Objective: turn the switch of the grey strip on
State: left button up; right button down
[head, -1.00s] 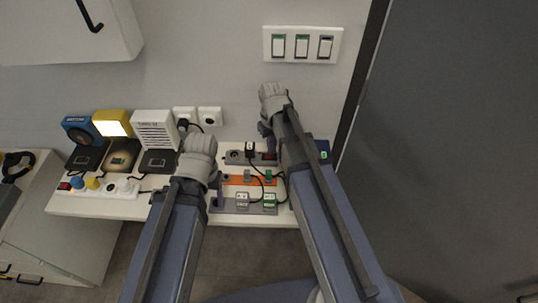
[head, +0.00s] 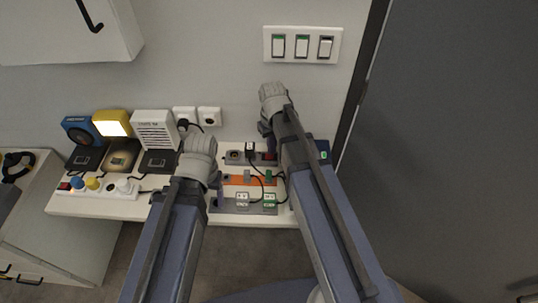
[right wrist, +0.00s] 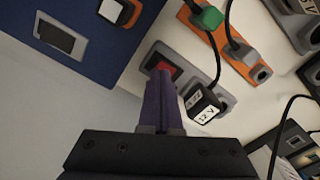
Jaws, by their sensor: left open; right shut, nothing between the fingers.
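A grey strip (head: 234,157) lies at the back of the white shelf, with a black plug (right wrist: 205,105) in it and a red switch (right wrist: 166,66) at its end. My right gripper (right wrist: 160,78) is shut and empty, its purple fingertips at the red switch and covering part of it; I cannot tell whether they touch. In the head view the right gripper (head: 268,145) hides part of that end. A second grey strip (head: 229,208) lies at the front with a white and a green plug. My left gripper (head: 217,191) is open over its left end.
An orange strip (right wrist: 256,60) with a green plug lies between the grey strips. A blue box (right wrist: 85,20) stands beside the red switch. A white strip (head: 120,193) and several devices, including a white speaker box (head: 153,128), are on the left. Cables cross the strips.

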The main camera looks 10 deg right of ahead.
aim_at(271, 156)
pick_arm(q)
jog(key=shift+f+b, duration=0.85)
pick_arm(e)
jog(key=shift+f, duration=0.85)
pick_arm(q)
notch_tip(271, 156, up, 7)
jog(key=p, duration=0.7)
pick_arm(e)
notch_tip(271, 156, up, 7)
jog(key=shift+s+a, duration=0.1)
jog(key=s+a+n+h, duration=0.1)
jog(key=s+a, duration=0.9)
jog(key=s, duration=0.4)
jog(key=shift+a, duration=0.15)
